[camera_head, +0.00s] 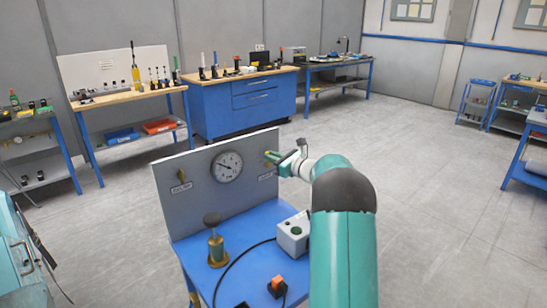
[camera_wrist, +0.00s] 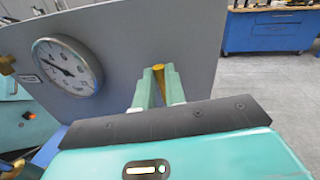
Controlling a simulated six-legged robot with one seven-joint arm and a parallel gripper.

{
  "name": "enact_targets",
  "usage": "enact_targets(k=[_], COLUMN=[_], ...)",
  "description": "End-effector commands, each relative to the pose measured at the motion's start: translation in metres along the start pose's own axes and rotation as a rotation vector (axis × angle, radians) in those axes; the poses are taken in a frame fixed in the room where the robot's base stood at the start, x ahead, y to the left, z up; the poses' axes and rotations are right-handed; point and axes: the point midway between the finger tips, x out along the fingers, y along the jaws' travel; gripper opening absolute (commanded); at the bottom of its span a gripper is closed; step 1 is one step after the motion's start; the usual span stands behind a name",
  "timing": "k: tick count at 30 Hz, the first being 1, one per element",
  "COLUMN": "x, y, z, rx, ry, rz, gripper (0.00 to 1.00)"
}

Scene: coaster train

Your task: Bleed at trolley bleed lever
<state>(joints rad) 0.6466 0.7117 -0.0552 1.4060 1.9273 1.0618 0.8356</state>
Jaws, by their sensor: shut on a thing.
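The trolley (camera_head: 268,223) has a blue top and an upright grey panel (camera_head: 205,210) at its back. A round gauge (camera_head: 227,166) is mounted on the panel; it also shows in the wrist view (camera_wrist: 67,66). My gripper (camera_head: 272,157) is at the right end of the panel. In the wrist view my gripper (camera_wrist: 159,86) is shut on a yellow brass lever (camera_wrist: 159,75), whose tip shows between the fingers. The rest of the lever is hidden by the fingers. A second brass fitting (camera_head: 181,176) is on the panel left of the gauge, above a small label.
On the trolley top stand a brass pump-like part (camera_head: 216,245), a grey box (camera_head: 293,236) and an orange-topped block (camera_head: 277,286) near a black cable. Benches with tools (camera_head: 245,98) line the back wall. The floor (camera_head: 430,190) at right is clear.

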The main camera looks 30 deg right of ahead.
Motion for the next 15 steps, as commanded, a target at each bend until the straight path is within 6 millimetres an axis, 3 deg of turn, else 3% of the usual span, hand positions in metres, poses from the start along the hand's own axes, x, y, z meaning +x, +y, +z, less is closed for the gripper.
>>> enact_targets(k=[15], x=[0.004], y=[0.023], z=[-0.003], rx=[-0.44], ry=[0.087], rz=[0.001], gripper=[0.0])
